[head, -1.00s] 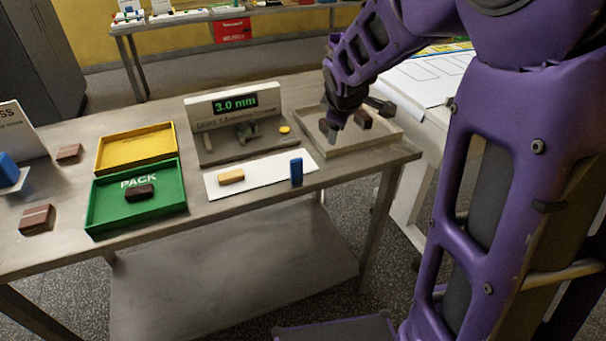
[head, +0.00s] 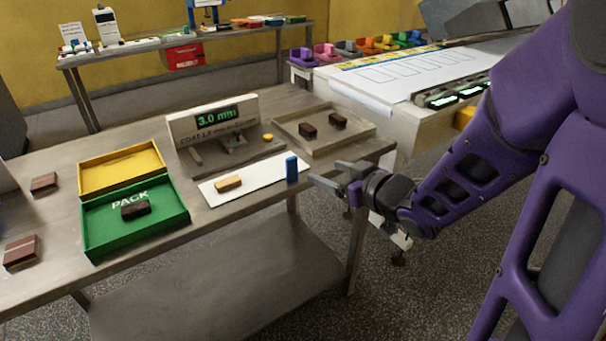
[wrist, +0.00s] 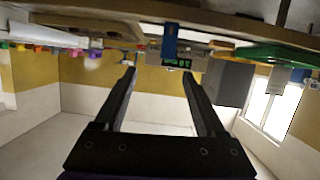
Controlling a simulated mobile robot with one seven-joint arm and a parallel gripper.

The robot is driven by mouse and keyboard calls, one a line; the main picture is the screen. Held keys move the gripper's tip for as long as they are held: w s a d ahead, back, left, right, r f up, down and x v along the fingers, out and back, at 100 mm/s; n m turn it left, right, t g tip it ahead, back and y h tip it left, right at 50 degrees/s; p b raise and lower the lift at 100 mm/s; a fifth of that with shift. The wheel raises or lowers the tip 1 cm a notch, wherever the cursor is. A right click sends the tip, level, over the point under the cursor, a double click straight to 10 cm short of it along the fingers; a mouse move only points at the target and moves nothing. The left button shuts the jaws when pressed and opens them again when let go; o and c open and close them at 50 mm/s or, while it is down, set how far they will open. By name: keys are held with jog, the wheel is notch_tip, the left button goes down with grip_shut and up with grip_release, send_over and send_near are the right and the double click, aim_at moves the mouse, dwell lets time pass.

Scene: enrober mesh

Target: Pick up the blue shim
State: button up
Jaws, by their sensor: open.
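The blue shim (head: 292,169) stands upright on the right end of a white mat (head: 256,186) near the table's front edge. It also shows in the wrist view (wrist: 170,42), where the picture is upside down, beyond and between the fingertips. My gripper (head: 328,174) is open and empty, just to the right of the shim in the head view and apart from it. In the wrist view my gripper (wrist: 158,72) shows two dark fingers spread wide with nothing between them.
A tan block (head: 228,183) lies on the mat left of the shim. Behind stands a gauge (head: 212,125) reading 3.0 mm. A grey tray (head: 360,132) holds two dark bars. A green PACK tray (head: 170,220) and a yellow tray (head: 95,180) sit to the left.

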aim_at(293, 165)
jog(key=p+x, duration=0.1)
jog(key=x, duration=0.2)
jog(key=p+x, duration=0.1)
jog(key=x, duration=0.3)
jog(key=a+p+x, duration=0.1)
jog(key=x, duration=0.3)
jog(key=shift+a, duration=0.1)
jog(key=x, duration=0.4)
jog(key=shift+s+a+f, duration=0.2)
jog(key=shift+a+f, duration=0.05)
jog(key=shift+a, duration=0.05)
jog(key=shift+w+a+f, duration=0.1)
jog(key=shift+w+a, duration=0.15)
jog(key=shift+w, duration=0.2)
grip_shut()
